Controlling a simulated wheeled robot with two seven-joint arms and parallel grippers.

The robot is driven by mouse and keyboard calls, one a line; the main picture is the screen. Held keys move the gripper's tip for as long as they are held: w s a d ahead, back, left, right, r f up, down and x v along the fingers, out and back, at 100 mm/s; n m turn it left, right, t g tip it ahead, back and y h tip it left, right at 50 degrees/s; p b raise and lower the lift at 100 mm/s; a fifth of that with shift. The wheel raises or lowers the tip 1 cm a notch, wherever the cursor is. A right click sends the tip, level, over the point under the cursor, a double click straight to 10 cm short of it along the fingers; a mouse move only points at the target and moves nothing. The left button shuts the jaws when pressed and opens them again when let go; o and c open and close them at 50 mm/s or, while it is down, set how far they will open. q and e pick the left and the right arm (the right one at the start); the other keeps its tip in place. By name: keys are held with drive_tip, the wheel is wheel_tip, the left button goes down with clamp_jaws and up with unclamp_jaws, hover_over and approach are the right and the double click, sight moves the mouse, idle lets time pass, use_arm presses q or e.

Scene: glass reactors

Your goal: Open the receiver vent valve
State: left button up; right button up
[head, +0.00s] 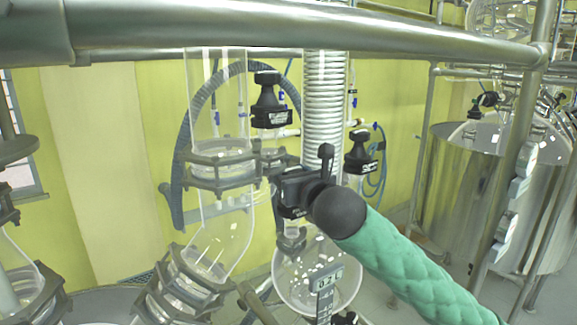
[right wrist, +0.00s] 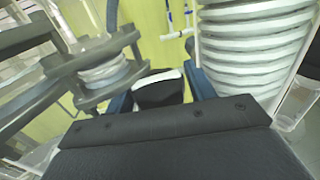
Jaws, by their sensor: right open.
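My right gripper (head: 285,182) reaches in from the lower right on its green-sleeved arm, in front of the glass piping. In the right wrist view its two dark blue fingers (right wrist: 161,92) stand apart. A black valve handle with a white-edged top (right wrist: 158,90) shows between or just beyond them; contact cannot be told. In the head view, one black valve knob (head: 269,100) with a label stands above the gripper, and another (head: 362,153) stands to its right. The labels are too small to read. The round glass receiver (head: 300,283) hangs below, partly hidden. My left gripper is not in view.
A steel rail (head: 300,25) crosses the top. A glass column (head: 217,95) with dark clamp flanges (head: 222,168) stands left of the gripper, and a white coiled condenser (head: 323,100) behind it. A steel vessel (head: 470,185) stands at the right.

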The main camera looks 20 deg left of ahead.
drive_tip(key=shift+w+a, duration=0.1)
drive_tip(key=c, duration=0.7)
drive_tip(key=shift+a+n+g+y+b, duration=0.15)
drive_tip(key=shift+n+g+y+b, duration=0.65)
drive_tip(key=shift+n+g+y, duration=0.55)
drive_tip(key=shift+s+a+n+g+y, duration=0.15)
drive_tip(key=shift+n+g+y, duration=0.35)
drive_tip(key=shift+g, duration=0.4)
drive_tip(key=shift+s+d+n+g+y, duration=0.15)
drive_tip(key=shift+n+g+y, duration=0.2)
drive_tip(key=shift+n+g, duration=0.35)
drive_tip(key=shift+a, duration=0.1)
drive_tip(key=o, duration=0.7)
